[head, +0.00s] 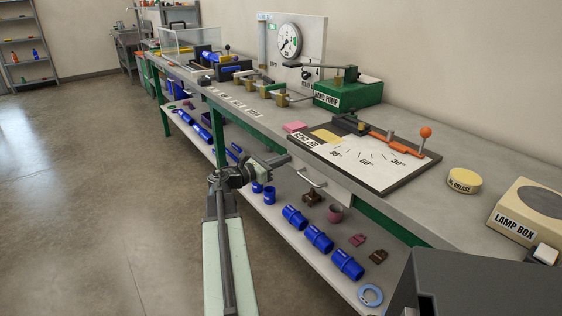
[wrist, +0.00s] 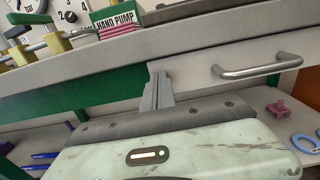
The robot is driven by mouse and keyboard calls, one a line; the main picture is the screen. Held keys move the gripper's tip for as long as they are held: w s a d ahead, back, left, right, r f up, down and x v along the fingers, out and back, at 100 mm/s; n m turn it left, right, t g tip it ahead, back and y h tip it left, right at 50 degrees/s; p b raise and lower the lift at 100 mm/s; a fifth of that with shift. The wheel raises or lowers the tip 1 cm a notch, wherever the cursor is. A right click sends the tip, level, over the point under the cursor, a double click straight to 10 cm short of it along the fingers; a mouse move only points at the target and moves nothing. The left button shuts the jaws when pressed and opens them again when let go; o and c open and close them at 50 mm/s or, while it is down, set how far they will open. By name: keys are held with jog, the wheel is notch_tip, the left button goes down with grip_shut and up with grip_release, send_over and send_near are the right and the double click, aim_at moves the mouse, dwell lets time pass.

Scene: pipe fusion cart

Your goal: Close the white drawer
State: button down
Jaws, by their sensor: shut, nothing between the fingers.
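The white drawer (head: 330,186) sits under the front edge of the workbench, below the bend jig board. Its metal bar handle (head: 310,178) faces the aisle. In the wrist view the white drawer front (wrist: 202,78) lies under the bench top, with the handle (wrist: 258,68) at the upper right. I cannot tell how far the drawer stands out. My gripper (head: 284,160) is by the bench edge, left of the handle. In the wrist view my gripper (wrist: 159,78) is shut and empty, its tips near the drawer front's left end. I cannot tell whether they touch it.
The bend jig board (head: 365,158) and green hand pump (head: 348,93) stand on the bench top. A lower shelf (head: 270,207) holds several blue pipe fittings (head: 319,238) and a light blue ring (head: 370,294). The floor (head: 100,180) left of the bench is clear.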

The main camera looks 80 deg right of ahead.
jog(key=v, duration=1.4)
